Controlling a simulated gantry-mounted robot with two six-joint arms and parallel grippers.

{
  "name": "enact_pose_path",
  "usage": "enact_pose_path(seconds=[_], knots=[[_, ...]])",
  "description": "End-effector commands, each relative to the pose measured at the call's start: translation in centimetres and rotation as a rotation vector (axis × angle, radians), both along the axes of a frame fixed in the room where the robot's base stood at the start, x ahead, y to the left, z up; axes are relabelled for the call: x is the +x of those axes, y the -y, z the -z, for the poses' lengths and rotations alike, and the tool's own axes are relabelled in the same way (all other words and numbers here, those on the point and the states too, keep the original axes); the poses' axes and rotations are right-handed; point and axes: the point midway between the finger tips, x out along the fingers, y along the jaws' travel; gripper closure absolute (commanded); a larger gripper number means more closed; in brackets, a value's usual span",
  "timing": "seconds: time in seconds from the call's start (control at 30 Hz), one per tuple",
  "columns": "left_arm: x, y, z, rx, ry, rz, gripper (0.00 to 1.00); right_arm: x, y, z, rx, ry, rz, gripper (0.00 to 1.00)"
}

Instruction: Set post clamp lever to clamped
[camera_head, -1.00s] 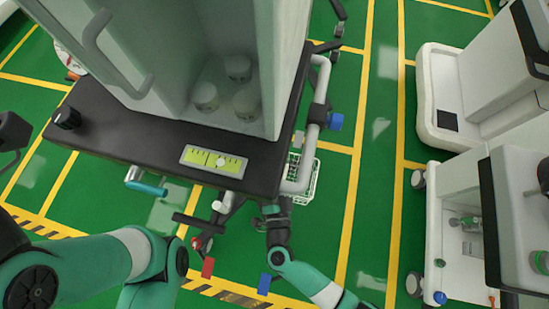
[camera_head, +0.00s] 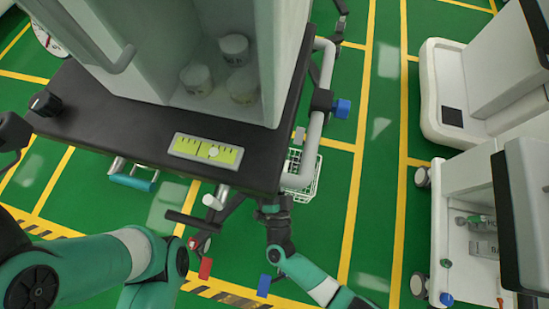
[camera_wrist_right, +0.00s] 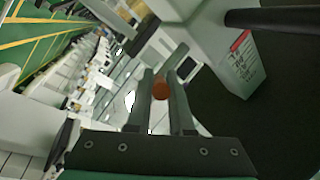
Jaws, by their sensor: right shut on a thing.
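My right gripper (camera_head: 272,210) is at the front right corner of the cart's dark top, just below its edge in the head view. In the right wrist view its two fingers (camera_wrist_right: 160,92) are closed around an orange-brown round knob (camera_wrist_right: 161,89). In the head view the gripped part is hidden by the gripper and the cart edge. I cannot tell its lever position. A black clamp with a blue knob (camera_head: 342,108) sits on the cart's white side rail (camera_head: 313,135), apart from the gripper.
The cart's dark top (camera_head: 110,128) carries a cabinet with several white jars and a yellow-green gauge panel (camera_head: 206,151). A teal handle (camera_head: 133,181) and a black bar (camera_head: 192,222) stick out in front. A white wire basket (camera_head: 302,178) hangs behind the rail. Other carts stand right.

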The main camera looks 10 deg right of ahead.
Motion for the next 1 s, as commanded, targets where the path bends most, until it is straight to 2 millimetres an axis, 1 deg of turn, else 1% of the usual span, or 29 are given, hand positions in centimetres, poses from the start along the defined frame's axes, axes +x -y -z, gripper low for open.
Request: enact_pose_path(seconds=[0.03,0.3,0.63,0.67,0.8,0.83,1.0], knots=[[-0.04,0.00,-0.05,0.000,0.002,0.000,1.00,0.17,0.25,0.50,-0.015,0.018,0.006,1.00],[-0.06,0.00,-0.17,0.000,0.002,0.000,1.00,0.30,0.31,0.79,-0.056,0.115,-0.001,1.00],[-0.05,0.00,-0.17,0.000,0.002,0.000,1.00,0.26,0.20,0.78,-0.059,0.123,-0.006,1.00],[-0.05,0.00,-0.17,0.000,0.002,0.000,1.00,0.25,0.20,0.77,-0.059,0.123,-0.006,0.78],[-0.05,0.00,-0.17,0.000,0.002,0.000,1.00,0.26,0.20,0.76,-0.059,0.123,-0.006,0.53],[-0.05,0.00,-0.17,0.000,0.002,0.000,1.00,0.26,0.19,0.75,-0.059,0.123,-0.006,0.50],[-0.05,0.00,-0.17,0.000,0.002,0.000,1.00,0.27,0.19,0.73,-0.059,0.124,-0.006,0.50]])
